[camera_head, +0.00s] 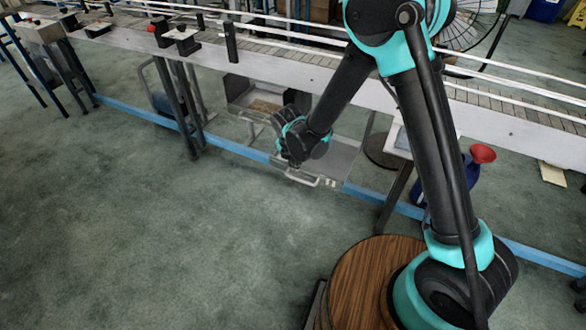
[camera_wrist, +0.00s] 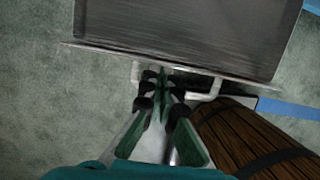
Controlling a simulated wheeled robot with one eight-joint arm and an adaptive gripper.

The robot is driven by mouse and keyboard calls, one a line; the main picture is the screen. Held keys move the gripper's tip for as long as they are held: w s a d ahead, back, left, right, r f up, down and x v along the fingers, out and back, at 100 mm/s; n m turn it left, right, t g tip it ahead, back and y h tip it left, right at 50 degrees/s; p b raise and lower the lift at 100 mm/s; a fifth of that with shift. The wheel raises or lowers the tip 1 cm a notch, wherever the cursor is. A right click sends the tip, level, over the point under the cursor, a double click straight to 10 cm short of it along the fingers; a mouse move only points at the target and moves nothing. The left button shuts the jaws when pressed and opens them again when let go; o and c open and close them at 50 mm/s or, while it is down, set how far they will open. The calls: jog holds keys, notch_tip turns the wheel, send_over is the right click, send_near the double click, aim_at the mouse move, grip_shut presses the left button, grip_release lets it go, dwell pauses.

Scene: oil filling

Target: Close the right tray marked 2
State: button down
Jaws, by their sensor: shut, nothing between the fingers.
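The grey metal tray (camera_head: 343,158) sticks out from under the conveyor in the head view, pulled outward. Its front has a pale bar handle (camera_head: 302,180). In the wrist view the tray's bare floor (camera_wrist: 185,35) fills the top, with the handle (camera_wrist: 205,95) just below its front edge. My gripper (camera_wrist: 161,78) is shut and empty, its fingertips at the left part of the handle, near the tray's front edge. I cannot tell whether they touch. No number 2 is readable.
The conveyor (camera_head: 280,62) runs above the tray. A blue rail (camera_head: 235,148) runs low along it. A metal box (camera_head: 252,98) stands left of the tray under the conveyor. A red funnel (camera_head: 482,153) is at the right. The floor (camera_head: 130,230) in front is clear.

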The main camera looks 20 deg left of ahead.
jog(key=w, duration=0.7)
jog(key=w+d, duration=0.1)
jog(key=w, duration=1.4)
jog(key=shift+w+d, duration=0.35)
